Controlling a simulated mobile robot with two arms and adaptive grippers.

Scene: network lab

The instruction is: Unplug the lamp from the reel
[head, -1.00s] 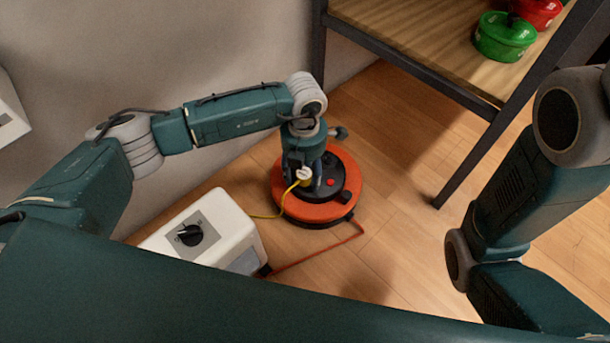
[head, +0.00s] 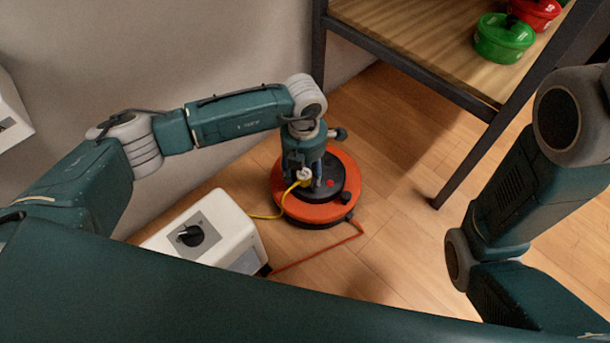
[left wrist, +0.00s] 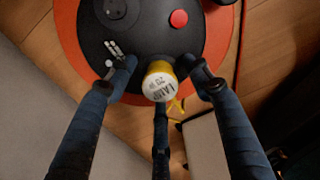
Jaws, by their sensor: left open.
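The orange reel (head: 345,206) lies on the wooden floor with a black top; it also shows in the left wrist view (left wrist: 72,45). The lamp plug (left wrist: 160,82), yellow with a white cap marked "LAMP", stands upright at the near part of the black top. The plug also shows in the head view (head: 303,176), with a yellow cable leading left. My left gripper (head: 305,181) is over the reel, pointing down. In the left wrist view its open fingers (left wrist: 158,68) are on either side of the plug, with gaps visible. My right gripper is out of view.
A white box with a black knob (head: 191,235) stands left of the reel. An orange cable (head: 318,249) runs on the floor between them. A red button (left wrist: 179,18) and a socket are on the reel top. A shelf (head: 425,50) with green and red pots stands behind right.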

